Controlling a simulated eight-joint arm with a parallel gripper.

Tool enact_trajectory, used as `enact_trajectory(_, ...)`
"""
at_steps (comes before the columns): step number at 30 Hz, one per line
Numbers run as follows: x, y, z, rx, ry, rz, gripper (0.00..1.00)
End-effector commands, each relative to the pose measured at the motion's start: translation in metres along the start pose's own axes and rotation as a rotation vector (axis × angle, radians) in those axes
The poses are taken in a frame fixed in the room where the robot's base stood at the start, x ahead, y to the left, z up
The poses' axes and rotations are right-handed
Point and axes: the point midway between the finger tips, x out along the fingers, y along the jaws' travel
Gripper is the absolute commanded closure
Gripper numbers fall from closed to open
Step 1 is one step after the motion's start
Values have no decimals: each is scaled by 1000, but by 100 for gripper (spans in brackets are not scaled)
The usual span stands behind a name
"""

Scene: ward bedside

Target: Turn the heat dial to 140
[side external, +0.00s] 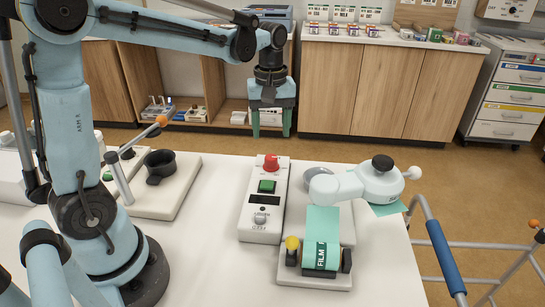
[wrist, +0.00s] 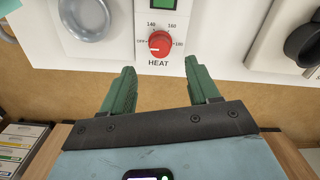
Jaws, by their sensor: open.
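The red heat dial (side external: 272,163) stands at the far end of a white control box (side external: 262,228). In the wrist view the dial (wrist: 160,43) has printed marks OFF, 140, 160 and 180 around it and HEAT below. Its white pointer seems to face the OFF side, but it is small. My gripper (side external: 270,130) hangs fingers down beyond the table's far edge, above and behind the dial. In the wrist view its green fingers (wrist: 163,80) are spread apart and empty, short of the dial and not touching it.
A green square switch (side external: 267,186) sits beside the dial. A pale press arm with a black knob (side external: 382,163) and a teal film roll (side external: 322,238) stand to the right. A walker rail (side external: 446,255) borders the right side.

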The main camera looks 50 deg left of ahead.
Motion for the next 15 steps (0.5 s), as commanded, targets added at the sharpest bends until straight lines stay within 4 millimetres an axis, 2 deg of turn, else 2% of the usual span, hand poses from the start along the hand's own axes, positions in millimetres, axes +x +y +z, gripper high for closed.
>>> enact_trajectory(9,51,0,0,2,1,1,40)
enact_trajectory(15,75,0,0,2,1,1,40)
